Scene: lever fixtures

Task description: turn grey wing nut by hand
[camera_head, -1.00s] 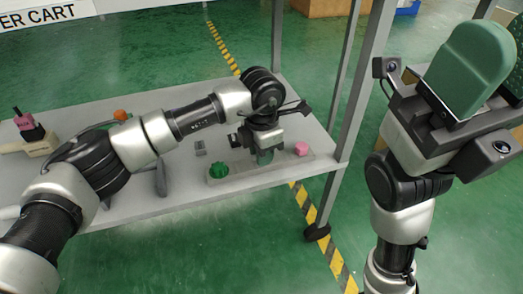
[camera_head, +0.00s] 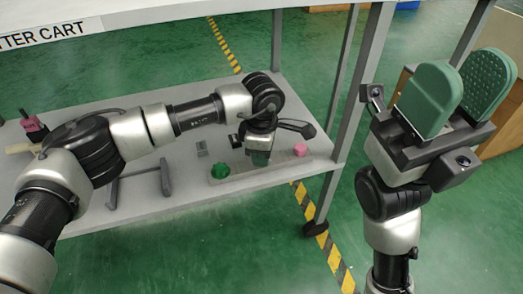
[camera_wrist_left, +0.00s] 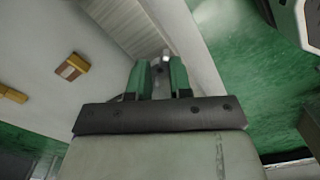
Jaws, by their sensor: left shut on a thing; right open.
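My left gripper (camera_head: 260,156) points down at the pale strip (camera_head: 236,181) on the cart shelf, between a green knob (camera_head: 220,171) and a pink knob (camera_head: 300,150). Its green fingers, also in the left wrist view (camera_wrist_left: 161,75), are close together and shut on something. A small light grey piece (camera_wrist_left: 166,56) shows at the fingertips; this looks like the wing nut, mostly hidden by the fingers. In the head view the gripper covers it, so its angle cannot be told. My right gripper (camera_head: 458,78) is open and empty, raised to the right of the cart.
A small grey block (camera_head: 202,149) and a dark grey bar handle (camera_head: 140,182) are on the shelf left of the strip. A pink and black fixture (camera_head: 34,126) stands at the far left. A cart post (camera_head: 354,110) stands between my grippers.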

